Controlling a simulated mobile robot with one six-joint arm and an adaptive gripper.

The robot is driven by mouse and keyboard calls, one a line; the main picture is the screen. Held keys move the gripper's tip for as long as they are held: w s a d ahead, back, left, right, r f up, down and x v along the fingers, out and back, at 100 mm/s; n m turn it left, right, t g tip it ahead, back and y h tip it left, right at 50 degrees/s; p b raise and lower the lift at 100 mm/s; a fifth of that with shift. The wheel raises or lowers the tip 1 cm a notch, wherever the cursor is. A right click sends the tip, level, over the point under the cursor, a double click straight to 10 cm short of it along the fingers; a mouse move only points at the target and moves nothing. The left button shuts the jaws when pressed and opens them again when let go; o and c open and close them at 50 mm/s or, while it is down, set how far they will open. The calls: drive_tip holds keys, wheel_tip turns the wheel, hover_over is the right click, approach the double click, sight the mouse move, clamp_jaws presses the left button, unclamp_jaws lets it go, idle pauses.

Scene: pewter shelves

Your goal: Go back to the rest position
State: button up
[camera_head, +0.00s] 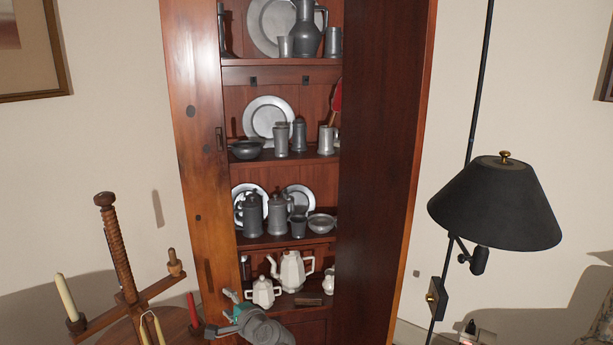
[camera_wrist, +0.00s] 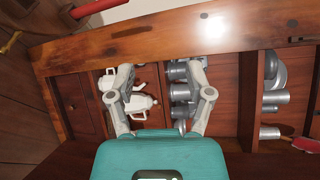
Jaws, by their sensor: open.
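My gripper (camera_head: 232,306) is at the bottom of the head view, in front of the lowest visible shelf of the wooden cabinet (camera_head: 195,130). In the wrist view my gripper (camera_wrist: 160,75) shows its two grey fingers spread apart, with nothing between them. Beyond the fingers are white teapots (camera_wrist: 137,104) and pewter vessels on the shelves. In the head view a small white pot (camera_head: 263,292) stands just right of my gripper, with a taller white teapot (camera_head: 291,271) behind it. I cannot tell how far my gripper is from the small pot.
A wooden candle stand (camera_head: 128,290) with several candles is at the lower left. A black lamp (camera_head: 494,205) stands on the right. Pewter plates (camera_head: 267,115), jugs and cups fill the upper shelves. The cabinet's dark door (camera_head: 380,150) is on the right of the shelves.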

drive_tip(key=d+f+n+g+h, duration=0.3)
drive_tip(key=d+f+n, duration=0.25)
drive_tip(key=d, duration=0.35)
drive_tip(key=d+f+n+g+h, duration=0.2)
drive_tip(key=d+f+n+g, duration=0.3)
drive_tip(key=d, duration=0.4)
drive_tip(key=s+d+f+n+g+h, duration=0.1)
drive_tip(key=s+d+f+g+h, duration=0.2)
drive_tip(key=d, duration=0.6)
drive_tip(key=s+d+f+g+h, duration=0.1)
drive_tip(key=s+d+f+h, duration=0.15)
drive_tip(key=s+d, duration=0.45)
wheel_tip(320, 180, up, 27)
drive_tip(key=w+d+p, duration=0.2)
drive_tip(key=p, duration=2.4)
drive_tip(key=shift+w+p, duration=0.15)
drive_tip(key=shift+p, duration=0.2)
drive_tip(key=shift+h, duration=0.25)
drive_tip(key=shift+c, duration=0.3)
drive_tip(key=shift+c, duration=0.4)
